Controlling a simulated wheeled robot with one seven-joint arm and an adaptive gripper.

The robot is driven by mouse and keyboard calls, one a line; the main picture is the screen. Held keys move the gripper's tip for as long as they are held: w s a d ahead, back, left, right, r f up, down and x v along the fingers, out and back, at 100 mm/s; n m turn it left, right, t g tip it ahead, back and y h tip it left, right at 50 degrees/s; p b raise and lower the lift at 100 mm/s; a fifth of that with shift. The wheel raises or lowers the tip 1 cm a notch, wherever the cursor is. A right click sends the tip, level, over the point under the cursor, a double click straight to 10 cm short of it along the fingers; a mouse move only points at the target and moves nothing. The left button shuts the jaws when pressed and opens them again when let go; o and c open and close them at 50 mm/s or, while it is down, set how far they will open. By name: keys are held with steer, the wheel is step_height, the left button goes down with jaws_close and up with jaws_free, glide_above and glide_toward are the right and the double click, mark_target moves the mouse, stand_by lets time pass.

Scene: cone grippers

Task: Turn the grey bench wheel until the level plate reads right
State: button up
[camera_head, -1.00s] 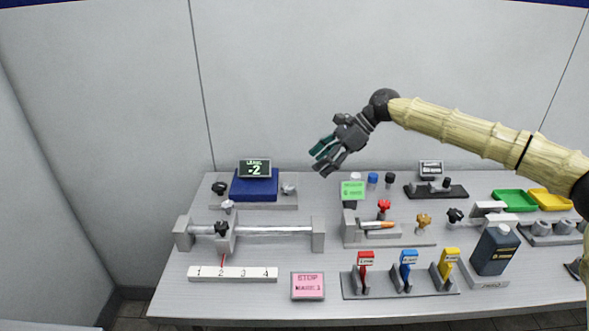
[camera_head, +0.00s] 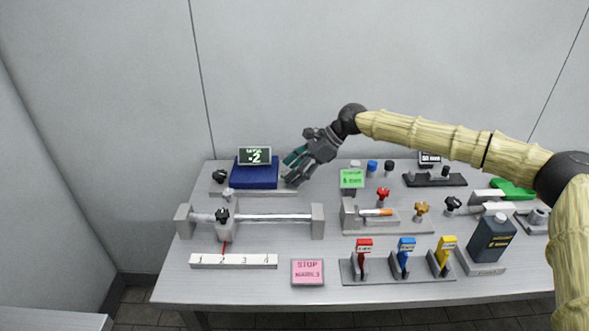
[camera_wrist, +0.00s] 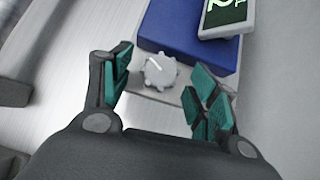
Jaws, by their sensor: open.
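The grey bench wheel (camera_wrist: 160,72) is a small lobed knob with a pale line on top. In the wrist view it sits beside the blue block, between and beyond my spread fingertips, apparently untouched. In the head view my gripper hides it. My gripper (camera_head: 294,169) is open and empty, over the right end of the level stand, and it also shows in the wrist view (camera_wrist: 160,85). The blue level block (camera_head: 256,174) carries a dark display (camera_head: 255,156) with green writing that appears to read LEVEL -2. The display is cut off in the wrist view (camera_wrist: 228,14).
A black knob (camera_head: 219,176) stands left of the blue block. A slide rail (camera_head: 270,218) lies in front, with a numbered scale (camera_head: 234,261) and pink note (camera_head: 307,271). A green sign (camera_head: 352,179) and several coloured knobs stand to the right. The wall is behind.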

steer(key=c, duration=1)
steer(key=shift+s+m, duration=0.1)
steer(key=shift+m, duration=0.2)
steer(key=shift+s+a+r+m+t+p, duration=0.1)
steer(key=shift+m+t+p, duration=0.15)
steer(key=shift+m+t, duration=0.35)
steer(key=shift+s+m+t+p, duration=0.1)
steer(key=shift+m+t+p, duration=0.15)
steer(key=shift+m+t, duration=0.35)
steer(key=shift+s+m+t+h, duration=0.15)
steer(key=shift+m+t+h, duration=0.35)
steer(key=shift+m+t, duration=0.75)
steer(key=m+b, duration=0.1)
steer(key=m+t+b, duration=0.1)
steer(key=b, duration=0.1)
steer(key=m+h+b, duration=0.1)
steer(key=b, duration=0.1)
steer(key=shift+s+a+f+t, duration=0.2)
steer(key=shift+f+t, duration=0.05)
steer(key=shift+f, duration=0.05)
steer(key=shift+m+t+h+b, duration=0.35)
steer(key=shift+m+b, duration=0.3)
steer(key=shift+b, duration=0.6)
steer(key=shift+r+m+h+b, duration=0.25)
steer(key=shift+m+b, duration=0.25)
steer(key=shift+b, duration=0.45)
